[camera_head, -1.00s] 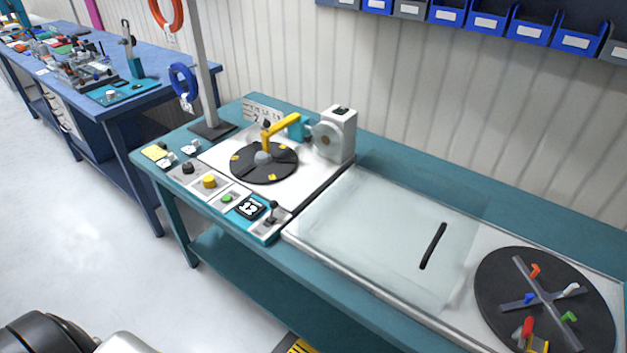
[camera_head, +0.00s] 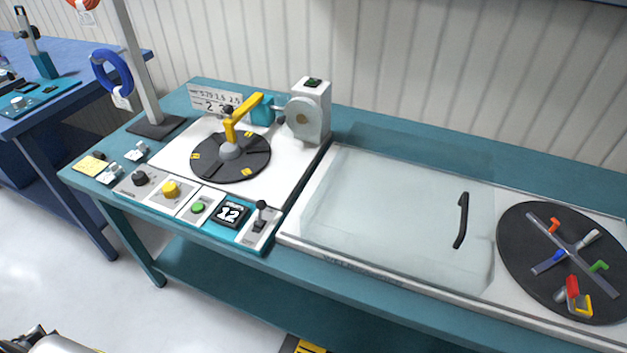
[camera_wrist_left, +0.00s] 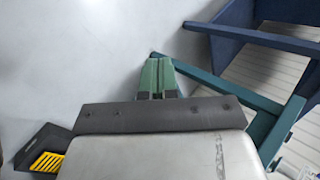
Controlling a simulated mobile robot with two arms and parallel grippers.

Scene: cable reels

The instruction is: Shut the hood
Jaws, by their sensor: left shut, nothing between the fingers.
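The hood (camera_head: 390,215) is a clear panel with a black upright handle (camera_head: 461,220). In the head view it covers the left and middle part of a long white bed on the teal bench. Its right edge is beside a black turntable (camera_head: 520,240), which is uncovered and carries a grey cross with coloured clips. My left gripper (camera_wrist_left: 157,62) shows in the left wrist view, its green fingers together and empty, over pale floor and away from the hood. My right gripper is not in view.
A second black turntable (camera_head: 205,165) with a yellow arm (camera_head: 243,118) stands left of the hood. A post (camera_head: 140,70) rises at the left.

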